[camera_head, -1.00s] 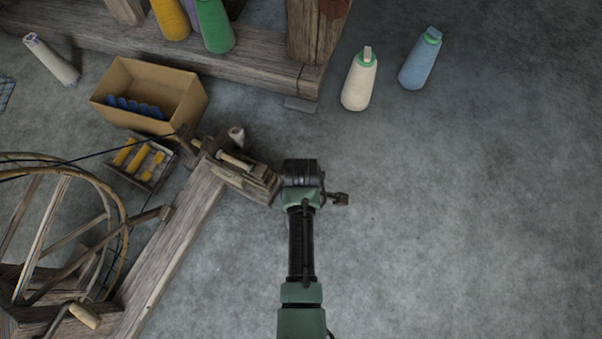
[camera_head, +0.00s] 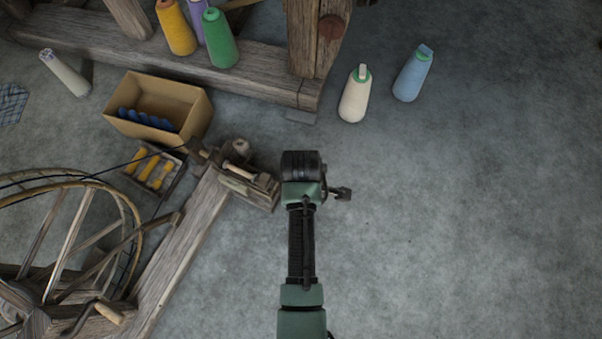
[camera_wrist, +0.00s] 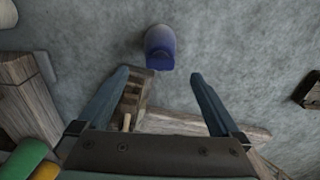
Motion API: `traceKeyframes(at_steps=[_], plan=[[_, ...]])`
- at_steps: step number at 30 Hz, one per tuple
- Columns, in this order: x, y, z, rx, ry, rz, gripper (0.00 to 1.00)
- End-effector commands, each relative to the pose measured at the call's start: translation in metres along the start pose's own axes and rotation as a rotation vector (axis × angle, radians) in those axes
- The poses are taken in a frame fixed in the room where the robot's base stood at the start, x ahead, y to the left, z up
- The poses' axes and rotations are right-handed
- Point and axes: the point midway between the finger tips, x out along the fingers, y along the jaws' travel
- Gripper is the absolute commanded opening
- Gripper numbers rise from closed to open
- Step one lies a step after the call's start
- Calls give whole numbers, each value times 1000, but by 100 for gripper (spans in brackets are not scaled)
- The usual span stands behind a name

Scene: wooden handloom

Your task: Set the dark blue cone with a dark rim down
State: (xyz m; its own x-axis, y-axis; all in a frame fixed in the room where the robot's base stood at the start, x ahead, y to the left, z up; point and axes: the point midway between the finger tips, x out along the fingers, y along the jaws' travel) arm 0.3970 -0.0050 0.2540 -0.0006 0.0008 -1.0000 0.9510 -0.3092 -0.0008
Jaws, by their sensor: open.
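The dark blue cone (camera_wrist: 160,47) is in the wrist view, just beyond my fingertips and near the top middle. It appears to rest on the grey floor, with its darker end toward my gripper. My gripper (camera_wrist: 158,77) is open, its two fingers wide apart with nothing between them. The cone looks clear of both fingers. In the head view I do not see this cone; my arm may hide it.
A cream cone (camera_head: 355,95) and a light blue cone (camera_head: 413,74) stand on the floor, upper right. A cardboard box (camera_head: 193,122), a small bobbin tray (camera_head: 166,185) and a spinning wheel (camera_head: 137,225) are at left. The floor at right is clear.

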Motion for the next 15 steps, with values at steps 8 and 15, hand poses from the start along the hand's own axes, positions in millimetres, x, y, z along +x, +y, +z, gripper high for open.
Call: traceKeyframes(at_steps=[8, 15], plan=[[-19, 0, 0, 0, 0, 0, 100], [-21, 3, -1, 4, 3, 9, 100]])
